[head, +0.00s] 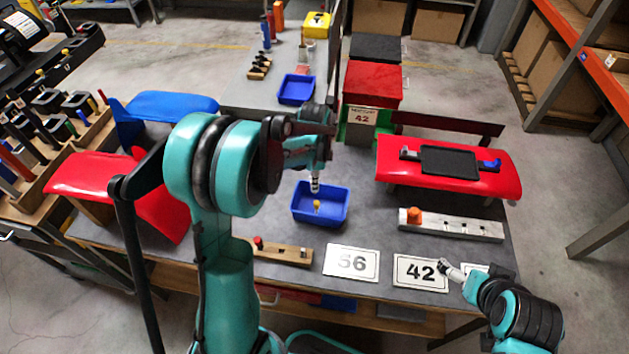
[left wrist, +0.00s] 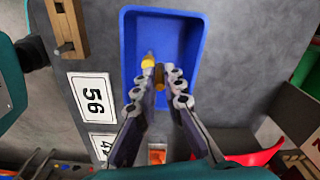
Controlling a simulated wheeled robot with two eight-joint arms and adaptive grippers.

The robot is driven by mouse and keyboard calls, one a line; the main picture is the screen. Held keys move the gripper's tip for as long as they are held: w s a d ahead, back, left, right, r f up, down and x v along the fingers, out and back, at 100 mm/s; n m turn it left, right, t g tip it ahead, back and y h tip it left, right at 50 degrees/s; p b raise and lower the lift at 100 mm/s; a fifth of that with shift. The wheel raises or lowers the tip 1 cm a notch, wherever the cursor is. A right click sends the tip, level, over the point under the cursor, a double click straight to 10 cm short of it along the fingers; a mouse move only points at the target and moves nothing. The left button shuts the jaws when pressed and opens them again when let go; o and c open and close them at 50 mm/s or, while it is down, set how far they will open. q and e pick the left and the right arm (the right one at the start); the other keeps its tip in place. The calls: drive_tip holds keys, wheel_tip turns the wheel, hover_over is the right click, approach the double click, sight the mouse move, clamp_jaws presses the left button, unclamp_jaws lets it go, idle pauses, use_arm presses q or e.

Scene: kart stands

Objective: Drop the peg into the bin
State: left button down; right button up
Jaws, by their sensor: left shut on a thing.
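My left gripper (head: 314,188) points down over the blue bin (head: 297,213). In the left wrist view its fingers (left wrist: 159,75) are shut on a brown peg (left wrist: 158,79), with the blue bin (left wrist: 129,45) behind it. A small yellow piece (left wrist: 147,62) shows beside the brown peg. I cannot tell whether it is part of that peg or lies in the bin. In the head view a yellowish piece (head: 317,206) shows just under the fingertips, against the bin's inside. My right gripper (head: 449,270) is low at the front right, by the 42 card; its jaws are too small to read.
A wooden rack with a red-topped peg (head: 283,250) and cards marked 56 (head: 351,262) and 42 (head: 421,272) lie along the front. A grey rack (head: 470,227) with an orange peg (head: 414,216) is to the right. A red seat-like panel (head: 450,180) stands behind it.

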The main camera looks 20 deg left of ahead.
use_arm(q)
drive_tip(key=c, duration=1.6)
unclamp_jaws()
drive_tip(key=shift+o, duration=0.2)
wheel_tip(320, 180, up, 12)
drive_tip(key=s+d+f+n+t+b, duration=0.1)
drive_tip(key=s+d+n+t+b, duration=0.1)
drive_tip(key=s+n, duration=0.4)
drive_tip(key=s+d+f+n+t+b, duration=0.2)
drive_tip(key=s+d+n+t, duration=0.3)
drive_tip(key=s, duration=0.6)
drive_tip(key=shift+d+f+n, duration=0.2)
drive_tip(key=shift+f+n, duration=0.05)
drive_tip(key=shift+n, duration=0.35)
